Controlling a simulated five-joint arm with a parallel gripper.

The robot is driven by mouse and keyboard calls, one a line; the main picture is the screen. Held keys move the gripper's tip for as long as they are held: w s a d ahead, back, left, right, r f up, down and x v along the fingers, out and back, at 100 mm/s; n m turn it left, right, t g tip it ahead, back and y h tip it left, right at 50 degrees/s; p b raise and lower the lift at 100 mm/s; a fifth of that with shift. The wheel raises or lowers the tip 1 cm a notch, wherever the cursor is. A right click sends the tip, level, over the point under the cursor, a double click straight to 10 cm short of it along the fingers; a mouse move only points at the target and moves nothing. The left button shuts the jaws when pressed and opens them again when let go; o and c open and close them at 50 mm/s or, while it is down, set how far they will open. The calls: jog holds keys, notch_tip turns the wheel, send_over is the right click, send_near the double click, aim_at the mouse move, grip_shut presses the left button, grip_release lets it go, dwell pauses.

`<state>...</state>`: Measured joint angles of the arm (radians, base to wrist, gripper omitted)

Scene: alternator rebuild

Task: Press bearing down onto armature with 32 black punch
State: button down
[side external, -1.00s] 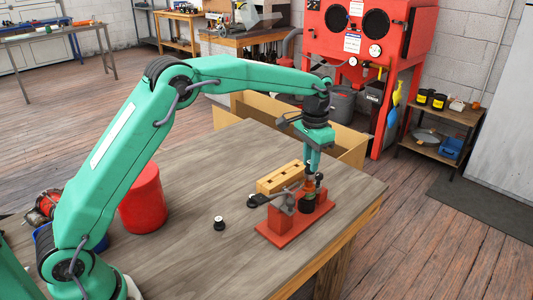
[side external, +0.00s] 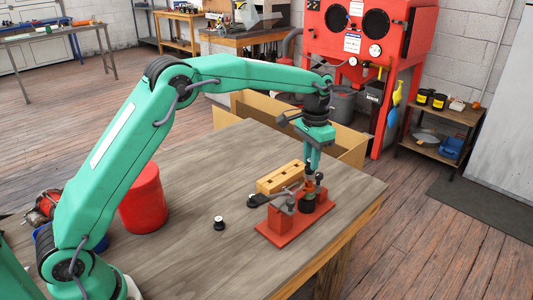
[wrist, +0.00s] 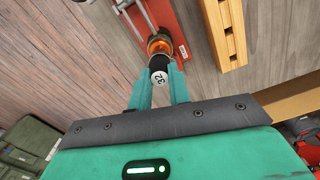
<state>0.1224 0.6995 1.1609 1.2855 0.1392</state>
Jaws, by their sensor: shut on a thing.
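My gripper (side external: 312,168) points down over the red fixture (side external: 268,238) on the bench. In the wrist view my gripper (wrist: 160,84) is shut on the black punch (wrist: 158,65), whose white end reads 32. The punch's far end is at the copper-coloured armature (wrist: 160,45), which stands upright in the fixture. In the side view the armature (side external: 309,188) shows below my fingertips. I cannot make out the bearing, or whether the punch touches it.
A wooden block with holes (side external: 279,178) lies just behind the fixture. A small black part (side external: 219,223) stands on the bench to the left. A red bucket (side external: 143,200) is further left. The bench's front left area is clear.

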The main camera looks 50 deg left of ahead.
jog(key=shift+r, duration=2.7)
